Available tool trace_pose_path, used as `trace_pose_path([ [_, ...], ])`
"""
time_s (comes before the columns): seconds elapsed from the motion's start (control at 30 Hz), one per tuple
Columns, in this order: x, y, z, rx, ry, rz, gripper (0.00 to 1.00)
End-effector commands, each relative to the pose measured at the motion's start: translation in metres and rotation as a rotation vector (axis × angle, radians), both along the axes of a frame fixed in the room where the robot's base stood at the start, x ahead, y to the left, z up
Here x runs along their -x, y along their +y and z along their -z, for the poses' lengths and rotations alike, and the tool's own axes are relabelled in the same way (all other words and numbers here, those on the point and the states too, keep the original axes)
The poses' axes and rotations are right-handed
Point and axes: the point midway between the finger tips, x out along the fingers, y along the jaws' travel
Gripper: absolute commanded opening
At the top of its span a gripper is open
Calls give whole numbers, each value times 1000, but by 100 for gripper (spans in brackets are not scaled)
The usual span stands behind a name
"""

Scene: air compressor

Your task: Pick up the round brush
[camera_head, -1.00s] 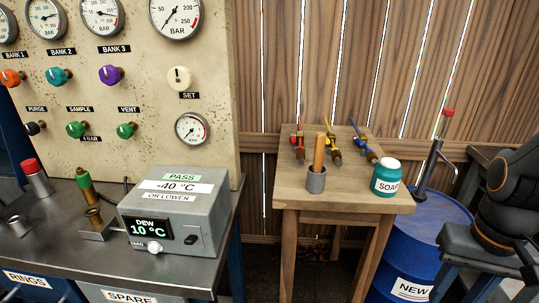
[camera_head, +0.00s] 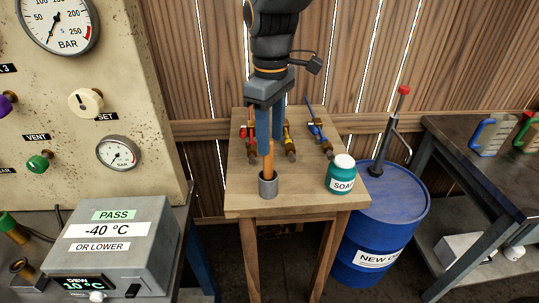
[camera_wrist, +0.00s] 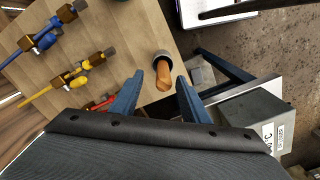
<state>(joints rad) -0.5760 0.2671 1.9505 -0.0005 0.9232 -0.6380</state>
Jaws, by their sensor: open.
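An orange-brown wooden handle (camera_head: 270,162), likely the round brush, stands upright in a small grey cup (camera_head: 268,187) near the front of the wooden table (camera_head: 240,200). Its lower end is hidden inside the cup. My gripper (camera_head: 269,138) points down over the cup, with its blue fingers open around the upper part of the handle. In the wrist view, the handle (camera_wrist: 163,76) lies between the two fingertips (camera_wrist: 158,88), with the cup (camera_wrist: 162,56) beyond. I cannot tell whether either finger touches it.
Brass fittings with red (camera_head: 252,140), yellow (camera_head: 288,140) and blue (camera_head: 320,138) handles lie behind on the table. A green soap jar (camera_head: 340,178) stands to the right. A blue drum (camera_head: 385,215) and a grey dew meter (camera_head: 120,245) flank the table.

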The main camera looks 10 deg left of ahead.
Motion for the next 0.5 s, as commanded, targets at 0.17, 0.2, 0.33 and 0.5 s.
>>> trace_pose_path([
  [0.17, 4, 4, 19, 2, 3, -9, 42],
  [0.2, 4, 4, 23, 2, 3, -10, 42],
  [0.33, 6, 6, 36, 3, 4, -10, 42],
  [0.5, 6, 6, 60, 3, 4, -7, 42],
])
